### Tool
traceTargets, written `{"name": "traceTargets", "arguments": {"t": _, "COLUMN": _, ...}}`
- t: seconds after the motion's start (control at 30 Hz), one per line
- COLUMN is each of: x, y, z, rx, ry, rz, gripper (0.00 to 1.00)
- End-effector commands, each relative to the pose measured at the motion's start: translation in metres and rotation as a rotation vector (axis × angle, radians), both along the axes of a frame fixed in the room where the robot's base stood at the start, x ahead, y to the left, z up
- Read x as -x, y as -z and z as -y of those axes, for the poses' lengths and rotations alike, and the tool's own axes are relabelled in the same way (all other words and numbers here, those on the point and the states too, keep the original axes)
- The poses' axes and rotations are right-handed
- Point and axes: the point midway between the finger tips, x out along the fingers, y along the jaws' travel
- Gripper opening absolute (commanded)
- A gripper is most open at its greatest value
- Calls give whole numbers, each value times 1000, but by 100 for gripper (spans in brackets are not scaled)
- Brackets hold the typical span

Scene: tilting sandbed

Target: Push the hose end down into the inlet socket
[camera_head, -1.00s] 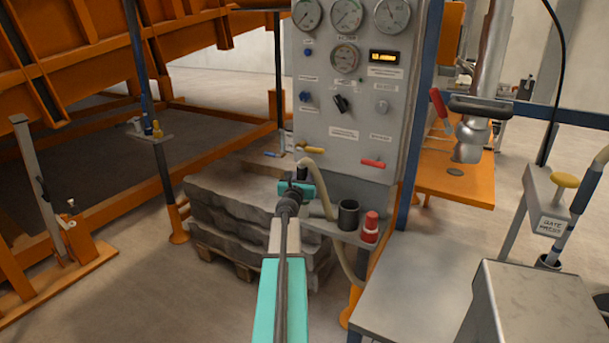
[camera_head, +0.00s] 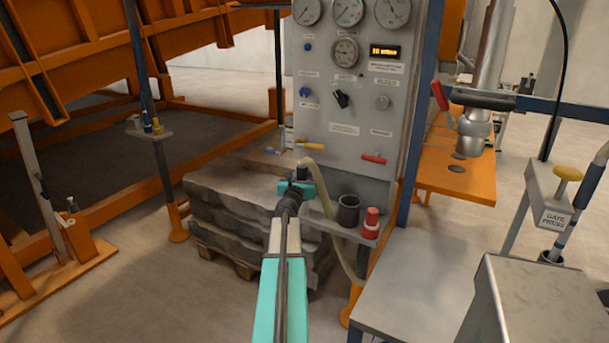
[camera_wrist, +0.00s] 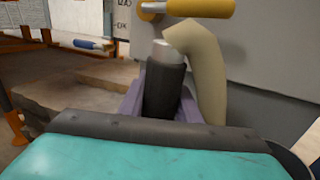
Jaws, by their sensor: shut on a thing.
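My gripper (camera_head: 301,177) is at the shelf in front of the grey panel, with its fingers (camera_wrist: 163,98) shut on a black upright sleeve with a pale top, the hose end (camera_wrist: 165,78). The cream hose (camera_wrist: 206,72) bends over beside it in the wrist view. In the head view the hose (camera_head: 322,185) arches right from the gripper and hangs below the shelf. The lower tip of the hose end is hidden by my gripper. I cannot make out the inlet socket under it, nor tell how deep the hose end sits.
A dark open cup (camera_head: 348,210) and a red-and-white object (camera_head: 370,224) stand on the shelf to the right. A yellow handle (camera_head: 310,147) and a red handle (camera_head: 373,158) stick out of the panel (camera_head: 342,110). Stacked grey slabs (camera_head: 230,210) lie left of my gripper.

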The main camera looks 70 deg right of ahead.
Motion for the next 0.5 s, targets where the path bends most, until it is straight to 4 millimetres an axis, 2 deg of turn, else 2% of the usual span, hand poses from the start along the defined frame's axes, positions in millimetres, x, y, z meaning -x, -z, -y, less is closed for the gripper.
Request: {"name": "traceTargets", "arguments": {"t": 0.5, "x": 0, "y": 8, "z": 0, "rx": 1, "ry": 0, "rz": 0, "gripper": 0}}
